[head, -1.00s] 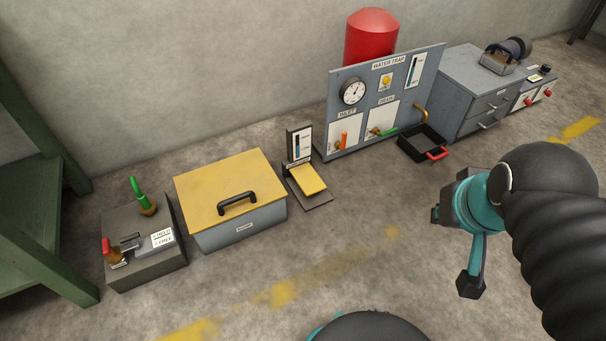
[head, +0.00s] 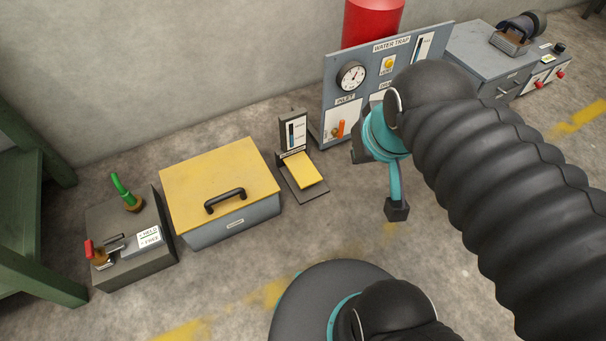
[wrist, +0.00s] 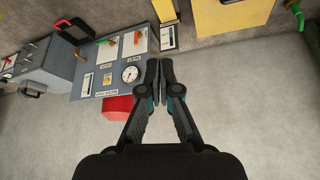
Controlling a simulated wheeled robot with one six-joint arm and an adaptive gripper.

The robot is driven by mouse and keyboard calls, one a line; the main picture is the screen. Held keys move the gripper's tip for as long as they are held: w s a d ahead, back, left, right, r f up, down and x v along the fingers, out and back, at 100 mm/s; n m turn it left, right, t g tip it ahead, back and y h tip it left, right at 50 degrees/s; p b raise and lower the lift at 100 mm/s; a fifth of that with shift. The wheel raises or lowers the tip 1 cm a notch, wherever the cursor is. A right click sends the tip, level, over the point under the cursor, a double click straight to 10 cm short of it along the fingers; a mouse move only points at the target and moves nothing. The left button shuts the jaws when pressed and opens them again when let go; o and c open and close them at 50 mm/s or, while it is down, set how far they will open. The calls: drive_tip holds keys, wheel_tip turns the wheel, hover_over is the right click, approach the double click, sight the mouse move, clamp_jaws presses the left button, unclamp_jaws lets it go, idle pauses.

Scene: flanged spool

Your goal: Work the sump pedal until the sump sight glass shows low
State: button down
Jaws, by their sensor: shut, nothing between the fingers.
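The sump pedal (head: 304,170) is a yellow plate on a dark floor base, left of the water trap panel. The sump sight glass (head: 292,133) stands on an upright behind it, with a dark blue column in a white strip; its exact level is too small to read. In the wrist view the pedal (wrist: 164,10) is at the top edge and the sight glass upright (wrist: 168,38) is just below it. My gripper (wrist: 159,64) is shut and empty, apart from the pedal. In the head view my arm's end is right of the pedal, and its fingers are mostly hidden.
A yellow-lidded box (head: 218,185) stands close left of the pedal. A grey block with red and green levers (head: 130,240) is further left. The water trap panel (head: 334,90) and a red tank (head: 372,22) stand to the right. Floor in front of the pedal is clear.

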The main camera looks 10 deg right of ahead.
drive_tip(key=shift+w, duration=0.1)
drive_tip(key=m+g, duration=0.5)
drive_tip(key=m, duration=0.1)
hover_over(308, 175)
wheel_tip(308, 175, down, 31)
wheel_tip(308, 175, down, 20)
drive_tip(key=m+g, duration=0.1)
drive_tip(key=shift+w+d+r+g+y, duration=0.2)
drive_tip(key=shift+w+d+g+y, duration=0.1)
drive_tip(key=shift+w, duration=0.15)
drive_tip(key=shift+f, duration=0.1)
drive_tip(key=shift+s+a+f+b, duration=0.15)
drive_tip(key=shift+f+b, duration=0.25)
drive_tip(key=shift+f, duration=1.3)
drive_tip(key=shift+s+a+f+b, duration=0.15)
drive_tip(key=shift+f+b, duration=0.2)
drive_tip(key=shift+f, duration=1.3)
